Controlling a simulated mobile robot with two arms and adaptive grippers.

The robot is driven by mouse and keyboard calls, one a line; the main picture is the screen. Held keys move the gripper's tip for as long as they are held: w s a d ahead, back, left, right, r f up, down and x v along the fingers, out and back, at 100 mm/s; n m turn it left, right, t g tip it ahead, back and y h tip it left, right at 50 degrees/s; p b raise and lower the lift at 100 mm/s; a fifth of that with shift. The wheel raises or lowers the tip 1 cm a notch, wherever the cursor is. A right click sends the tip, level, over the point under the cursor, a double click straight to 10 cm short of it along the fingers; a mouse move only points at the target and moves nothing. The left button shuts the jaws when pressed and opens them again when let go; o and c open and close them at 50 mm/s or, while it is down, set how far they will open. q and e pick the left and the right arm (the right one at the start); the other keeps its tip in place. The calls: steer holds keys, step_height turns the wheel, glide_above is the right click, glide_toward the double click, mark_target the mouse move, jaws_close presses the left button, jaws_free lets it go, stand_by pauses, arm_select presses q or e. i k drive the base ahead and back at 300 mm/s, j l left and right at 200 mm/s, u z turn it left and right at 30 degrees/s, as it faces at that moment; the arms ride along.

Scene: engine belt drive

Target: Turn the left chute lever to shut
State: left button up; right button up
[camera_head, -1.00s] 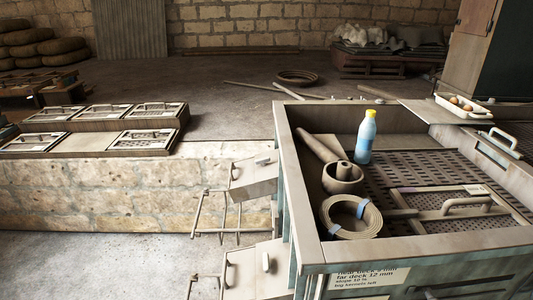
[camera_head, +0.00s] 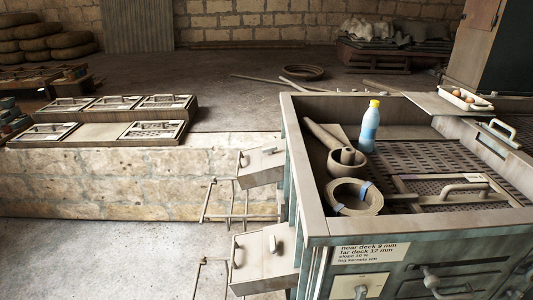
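A large grey-green sorting machine (camera_head: 293,180) fills the right side of the view. Two grey chutes stick out from its left side. The farther chute (camera_head: 258,172) carries a small pale lever (camera_head: 269,150). The nearer chute (camera_head: 256,268) carries a pale upright lever (camera_head: 272,243). I cannot tell which one is the left chute lever, or whether either is open or shut. A pale plate with a knob (camera_head: 361,291) shows on the front panel at the bottom edge. Neither of my grippers is in view.
Wire frames (camera_head: 204,201) hang below the chutes. The floor at lower left (camera_head: 95,262) is clear.

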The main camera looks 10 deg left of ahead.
mark_target(269, 149)
steer(key=k+z, duration=0.2)
steer(key=z, duration=0.3)
steer(key=k+l+z, duration=0.1)
steer(key=z, duration=0.4)
steer(key=j+z, duration=0.35)
steer(key=j, duration=2.25)
